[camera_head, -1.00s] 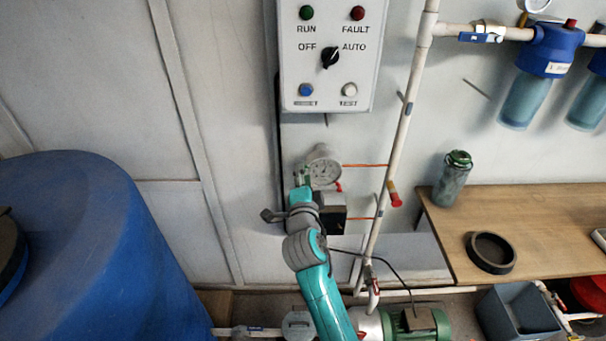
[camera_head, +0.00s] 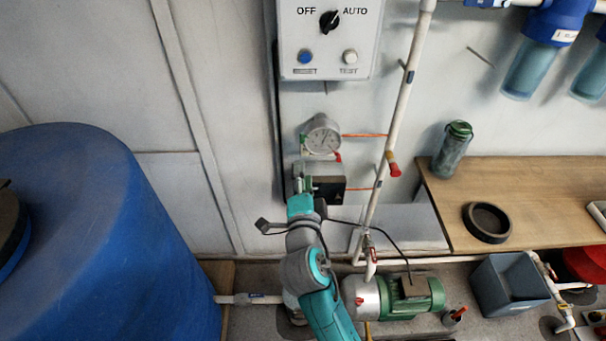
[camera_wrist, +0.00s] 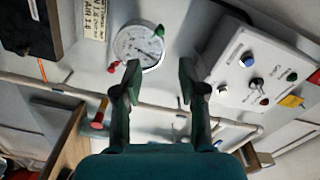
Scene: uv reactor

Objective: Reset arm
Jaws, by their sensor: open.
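My arm reaches up from the bottom middle of the head view, in front of the wall. The gripper end is small there and partly hidden by the wrist. In the wrist view my gripper (camera_wrist: 158,80) is open, with its two dark green fingers apart and nothing between them. Beyond the fingertips, a round pressure gauge (camera_wrist: 138,47) is on the wall. In the head view the gauge (camera_head: 321,134) is just above the end of my arm.
A control box (camera_head: 328,45) with a black knob is above the gauge. A white pipe (camera_head: 399,115) runs down to the right. A blue tank (camera_head: 90,230) fills the left. A wooden bench (camera_head: 530,190) with a green bottle (camera_head: 452,150) is at right. A green pump (camera_head: 410,296) is below.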

